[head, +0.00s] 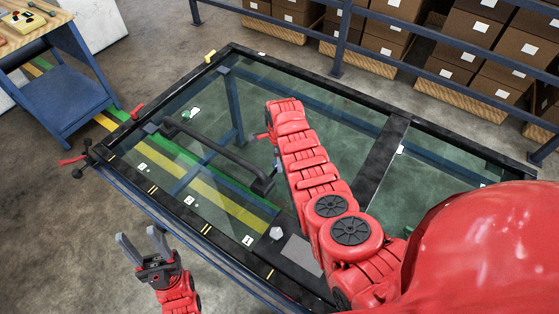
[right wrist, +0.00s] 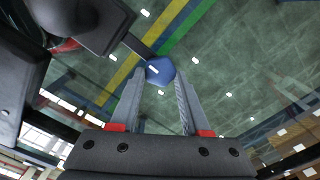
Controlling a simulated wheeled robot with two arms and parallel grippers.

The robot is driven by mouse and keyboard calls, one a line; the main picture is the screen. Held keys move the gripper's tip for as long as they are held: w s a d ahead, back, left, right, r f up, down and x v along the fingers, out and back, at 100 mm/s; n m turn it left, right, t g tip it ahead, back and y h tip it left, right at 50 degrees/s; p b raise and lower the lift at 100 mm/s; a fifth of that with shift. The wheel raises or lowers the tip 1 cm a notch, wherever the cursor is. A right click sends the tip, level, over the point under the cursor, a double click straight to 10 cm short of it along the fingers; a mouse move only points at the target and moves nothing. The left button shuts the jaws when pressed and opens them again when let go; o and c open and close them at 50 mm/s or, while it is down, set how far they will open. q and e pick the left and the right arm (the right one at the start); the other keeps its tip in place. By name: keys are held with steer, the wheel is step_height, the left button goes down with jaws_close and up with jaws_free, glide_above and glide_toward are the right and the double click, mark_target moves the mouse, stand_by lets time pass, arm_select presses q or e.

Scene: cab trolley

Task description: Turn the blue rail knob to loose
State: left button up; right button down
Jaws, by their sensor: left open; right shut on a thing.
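The blue rail knob (right wrist: 161,70) shows in the right wrist view as a blue rounded head with a small pale mark. My right gripper (right wrist: 159,82) has its two fingers on either side of the knob and is shut on it. In the head view my right arm hides the gripper, and I cannot make out the knob there. My left gripper (head: 143,243) is open and empty, in front of the near left edge of the glass-topped frame.
The dark-framed glass panel (head: 385,138) lies on a blue trolley frame. A dark bar handle (head: 222,156) rises at its left part. A red lever (head: 72,160) sticks out at the left corner. A blue workbench (head: 68,95) stands at the left, boxes (head: 480,30) behind.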

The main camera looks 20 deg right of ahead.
steer(key=shift+f+n, duration=0.1)
steer(key=shift+n, duration=0.3)
steer(key=n+b, duration=0.2)
steer(key=shift+w+f+n, duration=0.1)
steer(key=shift+n, duration=0.3)
steer(key=n+b, duration=0.3)
steer(key=n, duration=0.1)
steer(key=shift+w+n+b, duration=0.15)
steer(key=shift+n+b, duration=0.15)
steer(key=shift+b, duration=0.05)
steer(key=n+b, duration=0.3)
steer(key=n, duration=0.1)
steer(key=shift+n+b, duration=0.3)
steer(key=n+b, duration=0.2)
steer(key=n, duration=0.2)
steer(key=shift+w+a+b, duration=0.1)
steer(key=shift+b, duration=0.3)
steer(key=shift+n, duration=1.1)
steer(key=n, duration=0.2)
steer(key=shift+a+r+n+b, duration=0.2)
steer(key=shift+n+b, duration=0.1)
steer(key=shift+n, duration=0.1)
steer(key=n, duration=0.6)
steer(key=shift+a+n, duration=0.1)
steer(key=shift+n, duration=0.2)
